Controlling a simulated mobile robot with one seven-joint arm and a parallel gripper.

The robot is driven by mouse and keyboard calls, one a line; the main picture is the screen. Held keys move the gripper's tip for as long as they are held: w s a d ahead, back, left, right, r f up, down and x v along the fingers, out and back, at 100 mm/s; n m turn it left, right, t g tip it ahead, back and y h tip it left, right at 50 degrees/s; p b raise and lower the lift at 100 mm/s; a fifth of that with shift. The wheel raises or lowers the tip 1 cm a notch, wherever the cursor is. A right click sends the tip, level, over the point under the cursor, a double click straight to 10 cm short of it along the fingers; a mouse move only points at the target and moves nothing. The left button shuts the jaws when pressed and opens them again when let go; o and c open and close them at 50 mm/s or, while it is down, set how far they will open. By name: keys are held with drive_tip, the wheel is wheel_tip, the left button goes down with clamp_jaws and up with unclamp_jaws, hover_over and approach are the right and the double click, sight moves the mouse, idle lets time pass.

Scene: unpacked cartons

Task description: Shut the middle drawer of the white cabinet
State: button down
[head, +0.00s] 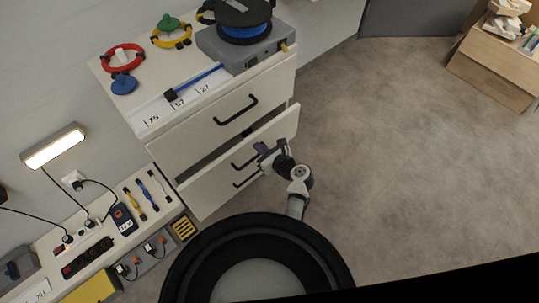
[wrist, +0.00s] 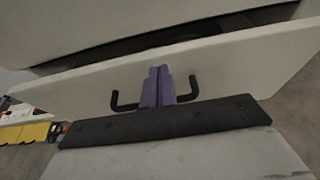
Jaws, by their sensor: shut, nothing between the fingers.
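The white cabinet (head: 165,143) stands at the left of centre in the head view. Its middle drawer (head: 283,129) is partly pulled out, with a dark gap above its front. The drawer front (wrist: 235,60) spans the wrist view, and the same dark gap shows above it. Its black handle (wrist: 193,90) is partly hidden behind my gripper. My gripper (head: 263,149) is at the drawer front; its purple fingers (wrist: 157,86) are together and empty, in line with the handle's middle. I cannot tell whether they touch it.
The top drawer (head: 205,120) looks shut. The cabinet top holds a grey device with a blue spool (head: 243,30), a red ring (head: 121,58) and a yellow ring (head: 172,36). A low bench with tools (head: 140,205) is at the left. Open carpet (head: 400,150) lies to the right.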

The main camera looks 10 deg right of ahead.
drive_tip(key=shift+w+a, duration=0.5)
drive_tip(key=shift+w, duration=0.15)
drive_tip(key=w+a, duration=0.1)
drive_tip(key=w, duration=0.1)
drive_tip(key=w+a+p, duration=0.1)
drive_tip(key=w+a, duration=0.1)
drive_tip(key=shift+r, duration=0.1)
drive_tip(key=shift+w, duration=0.1)
